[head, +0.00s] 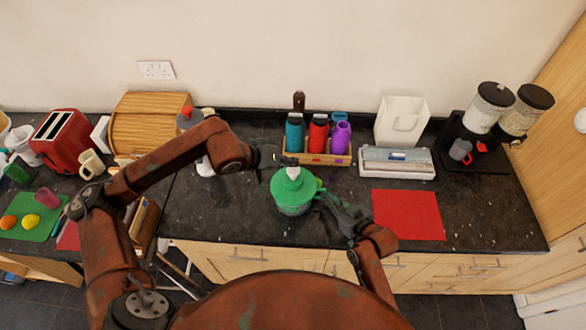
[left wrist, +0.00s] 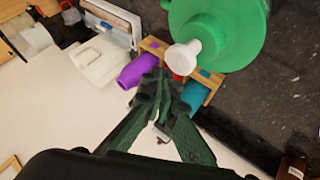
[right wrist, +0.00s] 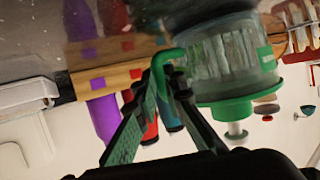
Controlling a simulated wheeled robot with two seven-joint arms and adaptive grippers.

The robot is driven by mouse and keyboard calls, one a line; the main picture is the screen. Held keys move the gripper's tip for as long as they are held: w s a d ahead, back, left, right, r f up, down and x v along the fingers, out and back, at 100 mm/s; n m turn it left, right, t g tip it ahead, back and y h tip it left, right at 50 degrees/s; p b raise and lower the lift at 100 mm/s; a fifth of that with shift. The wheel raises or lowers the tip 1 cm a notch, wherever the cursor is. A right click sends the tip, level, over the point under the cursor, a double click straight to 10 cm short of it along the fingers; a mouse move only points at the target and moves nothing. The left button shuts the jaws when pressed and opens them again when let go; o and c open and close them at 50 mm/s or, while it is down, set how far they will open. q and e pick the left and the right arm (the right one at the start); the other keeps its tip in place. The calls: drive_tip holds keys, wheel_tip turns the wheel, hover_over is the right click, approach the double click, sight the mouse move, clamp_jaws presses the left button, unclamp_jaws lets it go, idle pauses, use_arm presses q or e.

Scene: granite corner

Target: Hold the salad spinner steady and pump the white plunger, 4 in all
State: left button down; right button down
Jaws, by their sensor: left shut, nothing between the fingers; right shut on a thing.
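The salad spinner (head: 291,207) stands upright on the dark counter, with a green lid and the white plunger (head: 293,173) on top. In the left wrist view the plunger (left wrist: 185,57) stands out from the green lid (left wrist: 232,38). My left gripper (head: 284,159) is shut and empty, just behind the plunger in the head view and apart from it. My right gripper (head: 325,198) is shut on the spinner's green side handle (right wrist: 162,62) at the right. The right wrist view shows the spinner upside down, its clear bowl (right wrist: 232,58) beside my fingers.
A wooden rack (head: 318,158) with teal, red and purple bottles stands close behind the spinner. A red mat (head: 408,214) lies to the right.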

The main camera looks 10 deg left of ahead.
sight(291, 170)
use_arm(q)
drive_tip(key=shift+r, duration=2.5)
use_arm(e)
drive_tip(key=c, duration=1.9)
unclamp_jaws()
drive_tip(key=shift+c, duration=0.2)
drive_tip(key=v, duration=1.2)
